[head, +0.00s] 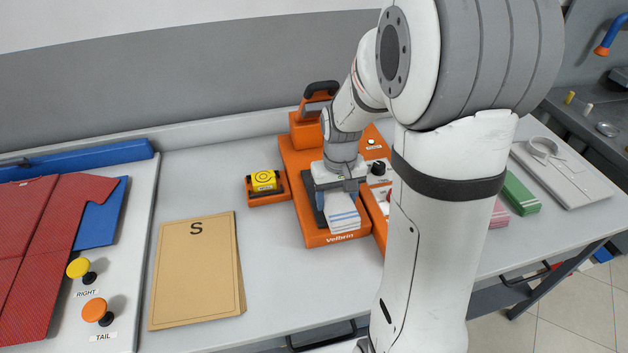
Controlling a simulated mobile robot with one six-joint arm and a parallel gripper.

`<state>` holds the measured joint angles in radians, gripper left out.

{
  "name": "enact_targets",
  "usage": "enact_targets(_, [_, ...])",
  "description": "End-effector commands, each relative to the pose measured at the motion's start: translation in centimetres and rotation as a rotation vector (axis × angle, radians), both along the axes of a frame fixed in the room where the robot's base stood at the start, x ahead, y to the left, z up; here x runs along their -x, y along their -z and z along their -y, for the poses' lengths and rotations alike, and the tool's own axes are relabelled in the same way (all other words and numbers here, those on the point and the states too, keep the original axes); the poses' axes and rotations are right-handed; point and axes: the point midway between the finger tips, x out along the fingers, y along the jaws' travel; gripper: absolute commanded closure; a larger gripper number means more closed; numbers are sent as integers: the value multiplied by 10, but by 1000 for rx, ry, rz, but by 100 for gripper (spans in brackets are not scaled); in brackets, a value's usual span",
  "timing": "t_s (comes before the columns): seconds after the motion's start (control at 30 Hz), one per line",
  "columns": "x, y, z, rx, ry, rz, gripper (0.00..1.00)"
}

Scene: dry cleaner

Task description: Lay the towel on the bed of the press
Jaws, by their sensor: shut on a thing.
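The towel (343,218) is white with blue stripes and looks like a small folded piece. My gripper (339,188) is shut on it, pointing down over the orange press (345,239). The towel is over the front part of the press's dark bed (309,202). I cannot tell whether it touches the bed or hangs just above it. The press's raised head with a black handle (320,90) stands behind my gripper. My arm hides part of the press's right side.
A yellow roll (265,181) sits in an orange holder left of the press. A brown folder marked S (196,270) lies further left, and a red shirt (45,245) beyond it. Green cloths (521,193) and a folded grey shirt (565,172) lie right of my arm.

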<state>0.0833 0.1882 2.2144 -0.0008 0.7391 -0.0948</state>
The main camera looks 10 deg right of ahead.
Motion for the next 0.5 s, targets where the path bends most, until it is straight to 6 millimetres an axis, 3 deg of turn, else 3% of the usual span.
enact_targets(0.2, [-55,-2,2,0,7,-1,61])
enact_targets(0.33, [-75,-2,3,0,8,-1,61])
enact_targets(0.5, [-83,3,3,0,9,-2,61])
